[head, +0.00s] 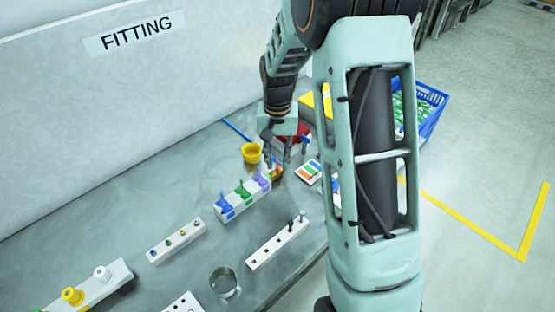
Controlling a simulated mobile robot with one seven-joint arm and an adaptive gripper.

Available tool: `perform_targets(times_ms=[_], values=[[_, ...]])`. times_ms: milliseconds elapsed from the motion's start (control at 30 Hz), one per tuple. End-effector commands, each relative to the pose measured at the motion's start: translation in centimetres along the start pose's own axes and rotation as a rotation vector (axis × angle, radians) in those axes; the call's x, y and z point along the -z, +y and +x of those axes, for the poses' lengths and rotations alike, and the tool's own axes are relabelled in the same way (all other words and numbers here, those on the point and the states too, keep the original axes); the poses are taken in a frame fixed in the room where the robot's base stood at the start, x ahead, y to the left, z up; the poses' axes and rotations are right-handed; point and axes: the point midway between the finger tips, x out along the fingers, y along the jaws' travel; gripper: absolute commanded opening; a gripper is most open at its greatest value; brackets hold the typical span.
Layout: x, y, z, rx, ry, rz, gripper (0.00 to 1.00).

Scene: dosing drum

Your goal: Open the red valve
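A white valve block (239,206) stands on the grey table, with a blue valve (225,204), a green valve (243,190) and a purple valve (261,179) in a row. My gripper (276,165) points down over the far end of this row, next to the purple valve. A small patch of orange and red shows at its fingertips; I take this to be the red valve (277,174), mostly hidden by the fingers. I cannot tell whether the fingers touch it or how far they are apart.
A yellow cup (251,153) stands just left of my gripper. White blocks with small fittings (176,242) and pegs (277,244), and a clear glass (223,281), stand nearer. A blue crate (430,112) is at right. The grey wall (120,120) bounds the table at left.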

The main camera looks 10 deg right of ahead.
Motion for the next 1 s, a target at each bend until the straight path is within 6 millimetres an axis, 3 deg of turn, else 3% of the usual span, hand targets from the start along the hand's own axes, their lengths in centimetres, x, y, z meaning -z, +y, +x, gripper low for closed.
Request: perform_targets(times_ms=[300, 500, 1000], values=[[0.00, 0.00, 0.31, 0.000, 0.000, 0.000, 0.22], [0.00, -0.01, 0.29, 0.000, 0.000, 0.000, 0.00], [-0.01, -0.03, 0.29, 0.000, 0.000, 0.049, 0.00]])
